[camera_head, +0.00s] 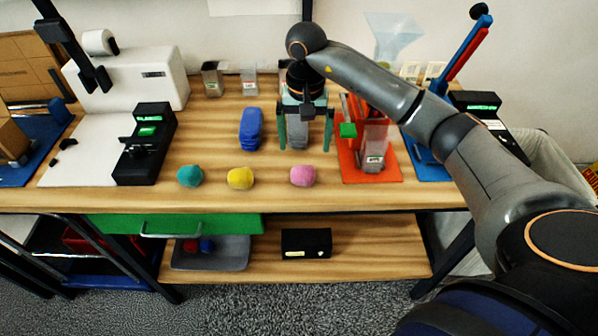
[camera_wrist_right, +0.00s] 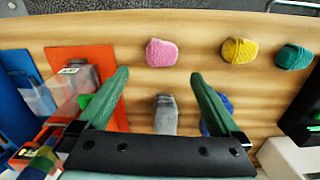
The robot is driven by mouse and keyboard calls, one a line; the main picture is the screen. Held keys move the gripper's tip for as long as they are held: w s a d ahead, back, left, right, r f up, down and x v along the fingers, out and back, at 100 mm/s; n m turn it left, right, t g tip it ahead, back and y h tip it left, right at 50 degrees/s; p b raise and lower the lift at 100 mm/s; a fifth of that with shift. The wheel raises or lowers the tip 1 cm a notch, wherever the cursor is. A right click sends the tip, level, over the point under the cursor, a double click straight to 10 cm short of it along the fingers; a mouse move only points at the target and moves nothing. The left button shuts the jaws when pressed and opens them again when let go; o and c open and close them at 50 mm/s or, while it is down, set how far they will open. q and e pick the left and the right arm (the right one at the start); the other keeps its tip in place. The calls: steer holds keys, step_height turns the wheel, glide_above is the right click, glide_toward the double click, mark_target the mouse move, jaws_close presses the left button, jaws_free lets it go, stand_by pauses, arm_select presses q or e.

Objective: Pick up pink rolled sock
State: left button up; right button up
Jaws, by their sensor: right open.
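The pink rolled sock (camera_head: 303,176) lies on the wooden table near its front edge, right of the yellow rolled sock (camera_head: 240,178) and the teal one (camera_head: 190,176). My right gripper (camera_head: 304,147) is open and empty, with its green fingers pointing down above the table just behind the pink sock. In the right wrist view, the pink sock (camera_wrist_right: 161,53) lies beyond the open fingertips (camera_wrist_right: 160,73), centred between them and apart from them. A grey item (camera_wrist_right: 166,115) shows on the table between the fingers. My left gripper is not in view.
A blue rolled item (camera_head: 250,128) lies left of my right gripper. An orange mat (camera_head: 385,175) with a clear container stands to the right. A black device (camera_head: 146,145) stands at the left. The table between the socks is clear.

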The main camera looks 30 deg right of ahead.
mark_target(303, 170)
step_height(303, 170, down, 3)
steer(key=shift+f, duration=0.2)
steer(key=shift+a+f+p, duration=0.15)
steer(key=shift+f+p, duration=0.6)
steer(key=shift+f, duration=1.95)
steer(key=shift+c, duration=0.2)
steer(key=c, duration=1.2)
